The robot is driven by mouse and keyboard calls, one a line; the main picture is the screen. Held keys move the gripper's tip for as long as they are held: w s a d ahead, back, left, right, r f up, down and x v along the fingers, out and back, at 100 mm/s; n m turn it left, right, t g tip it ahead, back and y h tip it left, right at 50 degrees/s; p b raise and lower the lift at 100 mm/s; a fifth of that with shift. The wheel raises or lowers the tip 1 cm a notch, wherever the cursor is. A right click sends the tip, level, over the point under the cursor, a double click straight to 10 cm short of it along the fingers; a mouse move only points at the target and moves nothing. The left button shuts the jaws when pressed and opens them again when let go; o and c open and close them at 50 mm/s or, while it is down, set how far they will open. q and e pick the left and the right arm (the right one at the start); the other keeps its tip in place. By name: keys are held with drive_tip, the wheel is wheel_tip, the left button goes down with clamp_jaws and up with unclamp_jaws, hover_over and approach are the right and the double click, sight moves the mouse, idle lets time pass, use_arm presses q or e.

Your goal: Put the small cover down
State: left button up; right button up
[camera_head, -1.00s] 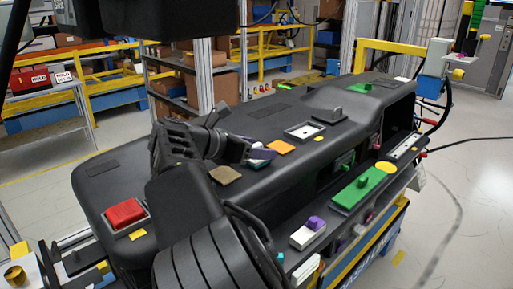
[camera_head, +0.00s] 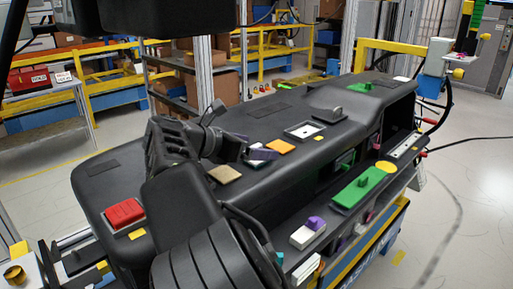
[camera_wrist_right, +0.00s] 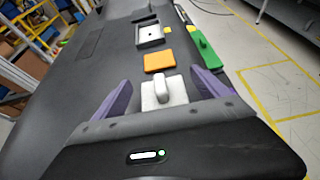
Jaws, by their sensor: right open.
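The small cover (camera_wrist_right: 163,92) is white with an upright loop-like handle. It sits on the dark dashboard top, between the fingers of my right gripper (camera_wrist_right: 161,84) in the right wrist view. The two purple fingers stand apart, with a gap on each side of the cover. In the head view my right gripper (camera_head: 259,153) is low over the dashboard top, and its fingers partly hide the white cover. My left gripper is not visible.
The dashboard (camera_head: 290,110) carries an orange pad (camera_head: 281,146), a white-framed recess (camera_head: 304,131), a tan pad (camera_head: 224,174) and a red block (camera_head: 124,213). A green piece (camera_head: 360,187) and a white piece with a purple knob (camera_head: 308,232) lie on the lower ledge.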

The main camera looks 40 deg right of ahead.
drive_tip(key=v, duration=1)
drive_tip(key=shift+a+r, duration=0.2)
drive_tip(key=shift+a, duration=0.25)
